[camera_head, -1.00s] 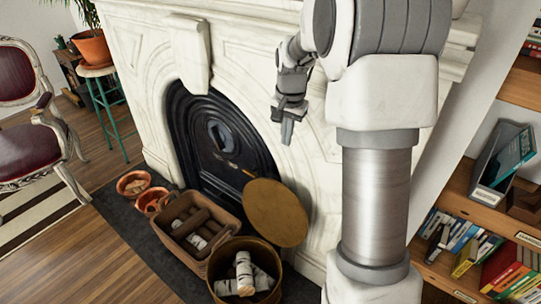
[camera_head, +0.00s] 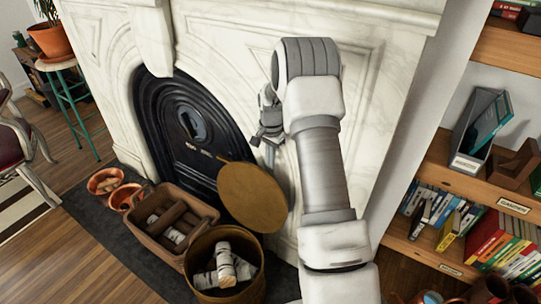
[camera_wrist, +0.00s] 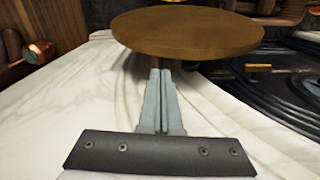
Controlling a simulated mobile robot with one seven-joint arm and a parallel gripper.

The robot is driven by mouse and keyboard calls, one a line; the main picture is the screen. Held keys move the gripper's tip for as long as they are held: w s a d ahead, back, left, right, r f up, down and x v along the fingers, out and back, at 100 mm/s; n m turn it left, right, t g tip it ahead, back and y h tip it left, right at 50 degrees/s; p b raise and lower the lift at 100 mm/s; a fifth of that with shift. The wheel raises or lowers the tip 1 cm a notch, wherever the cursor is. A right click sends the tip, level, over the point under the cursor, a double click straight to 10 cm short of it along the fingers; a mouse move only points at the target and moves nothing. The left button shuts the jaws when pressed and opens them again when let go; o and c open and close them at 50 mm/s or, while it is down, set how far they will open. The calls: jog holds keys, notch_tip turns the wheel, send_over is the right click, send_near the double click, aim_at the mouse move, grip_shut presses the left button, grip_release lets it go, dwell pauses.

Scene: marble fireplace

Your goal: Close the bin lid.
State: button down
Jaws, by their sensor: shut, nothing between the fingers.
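The bin (camera_head: 206,292) is a round brass-coloured container holding several birch logs. Its round lid (camera_head: 253,197) stands open, tilted up behind the bin against the fireplace side. In the wrist view the lid (camera_wrist: 188,34) spans the upper middle, just beyond my fingertips. My gripper (camera_head: 270,150) is shut and empty, pointing down above the lid's upper edge near the marble. The wrist view shows its two fingers (camera_wrist: 160,75) together, their tips close to the lid's near edge; I cannot tell whether they touch it.
The marble fireplace (camera_head: 230,60) is close behind my gripper. Bookshelves (camera_head: 450,185) stand at the right.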

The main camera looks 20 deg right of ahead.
notch_tip(320, 180, down, 4)
jog(key=shift+r+b, duration=0.1)
jog(key=shift+b, duration=0.35)
jog(key=shift+a, duration=0.15)
